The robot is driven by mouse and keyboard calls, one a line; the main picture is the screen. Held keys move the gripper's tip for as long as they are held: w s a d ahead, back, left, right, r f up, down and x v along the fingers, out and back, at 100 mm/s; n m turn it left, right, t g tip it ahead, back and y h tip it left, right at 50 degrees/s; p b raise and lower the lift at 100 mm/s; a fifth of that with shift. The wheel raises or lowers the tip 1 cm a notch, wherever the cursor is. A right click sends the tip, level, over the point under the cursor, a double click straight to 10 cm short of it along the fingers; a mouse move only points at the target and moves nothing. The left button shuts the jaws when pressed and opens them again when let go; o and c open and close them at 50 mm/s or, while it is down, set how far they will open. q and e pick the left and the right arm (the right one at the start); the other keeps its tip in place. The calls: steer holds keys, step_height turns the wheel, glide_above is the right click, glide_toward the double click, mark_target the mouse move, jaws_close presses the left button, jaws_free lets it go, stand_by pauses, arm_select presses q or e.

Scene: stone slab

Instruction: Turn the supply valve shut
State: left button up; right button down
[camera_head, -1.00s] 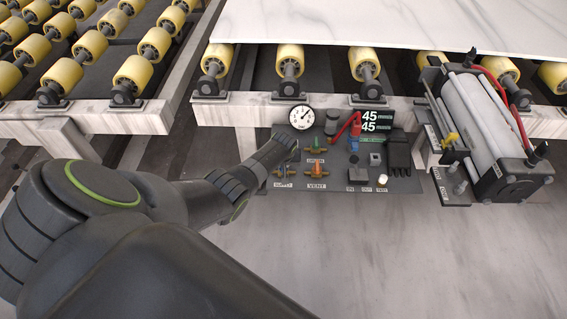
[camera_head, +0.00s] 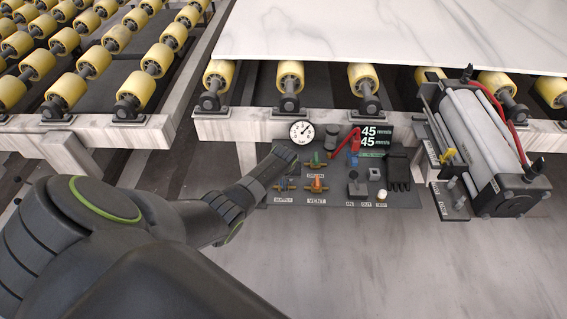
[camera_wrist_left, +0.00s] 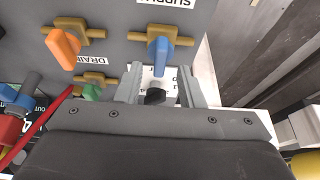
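The supply valve (camera_head: 282,184) has a blue handle on a brass body, on the dark panel (camera_head: 340,196) below the roller frame. In the left wrist view the blue handle (camera_wrist_left: 161,52) crosses its horizontal brass body and points down the picture toward my left gripper (camera_wrist_left: 160,78). That gripper is open, its two fingers apart on either side of the handle's lower end. I cannot tell whether they touch it. In the head view my left gripper (camera_head: 286,157) is over the panel's left part, just above the supply valve. My right gripper is not in view.
The orange vent valve (camera_head: 317,184) is right of the supply valve. The green drain valve (camera_head: 315,160) is above the vent valve. A cylinder unit (camera_head: 478,130) stands at the right.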

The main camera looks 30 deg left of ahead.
arm_select(q)
steer(key=p+v, duration=0.3)
steer(key=v, duration=1.2)
steer(key=shift+f, duration=0.1)
steer(key=s+f+m+g, duration=0.1)
steer(key=s+f, duration=0.4)
steer(key=f, duration=0.3)
steer(key=s+f+m, duration=0.1)
steer(key=s+f, duration=0.4)
steer(key=f, duration=0.3)
steer(key=s+d+f+m, duration=0.1)
steer(key=s+f, duration=0.5)
steer(key=s, duration=0.6)
steer(key=s+d+f+m+g+h, duration=0.1)
steer(key=s+f, duration=0.5)
steer(key=s, duration=0.7)
steer(key=s+d+f+m, duration=0.1)
steer(key=s+f, duration=0.6)
steer(key=s, duration=0.5)
steer(key=shift+s+d+m+g, duration=0.3)
steer(key=shift+m, duration=0.1)
steer(key=shift+f, duration=0.1)
